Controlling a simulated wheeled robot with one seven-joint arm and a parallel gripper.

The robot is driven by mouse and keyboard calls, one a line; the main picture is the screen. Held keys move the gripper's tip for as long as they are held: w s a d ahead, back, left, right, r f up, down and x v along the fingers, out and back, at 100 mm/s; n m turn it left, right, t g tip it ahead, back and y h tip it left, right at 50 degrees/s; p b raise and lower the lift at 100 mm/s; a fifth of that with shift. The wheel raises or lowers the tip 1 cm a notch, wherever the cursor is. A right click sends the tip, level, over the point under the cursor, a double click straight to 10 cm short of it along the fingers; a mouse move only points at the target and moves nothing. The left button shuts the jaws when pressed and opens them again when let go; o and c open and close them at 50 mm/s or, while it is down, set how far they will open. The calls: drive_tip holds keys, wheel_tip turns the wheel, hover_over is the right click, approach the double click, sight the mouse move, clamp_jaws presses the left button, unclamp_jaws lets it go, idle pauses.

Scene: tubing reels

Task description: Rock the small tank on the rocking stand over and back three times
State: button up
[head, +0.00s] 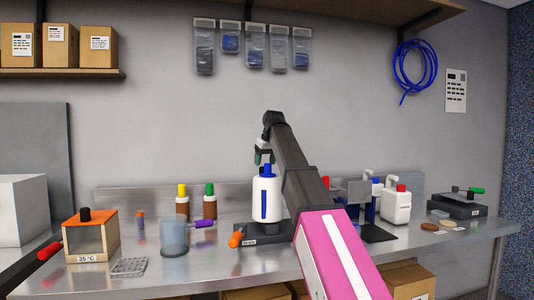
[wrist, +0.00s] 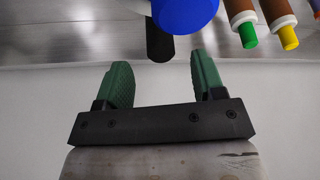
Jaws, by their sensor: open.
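The small tank (head: 266,200) is white with a blue cap and a blue strip on its front. It stands upright on a dark rocking stand (head: 262,240) with a small label and an orange-tipped lever (head: 236,240). My gripper (head: 263,156) is just above the tank in the head view, its green fingers open and empty. In the wrist view, my gripper (wrist: 162,72) has a clear gap between its fingers. A large blue round part (wrist: 185,14), likely the tank's cap, and a black cylinder (wrist: 159,42) lie beyond the fingertips. My arm hides the stand's right side.
Brown bottles with yellow (head: 182,205) and green (head: 209,203) caps stand behind to the left. A clear beaker (head: 174,237) and an orange box (head: 91,236) stand left on the metal bench. White containers (head: 397,206) stand to the right, partly behind my arm.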

drive_tip(key=shift+x, duration=2.85)
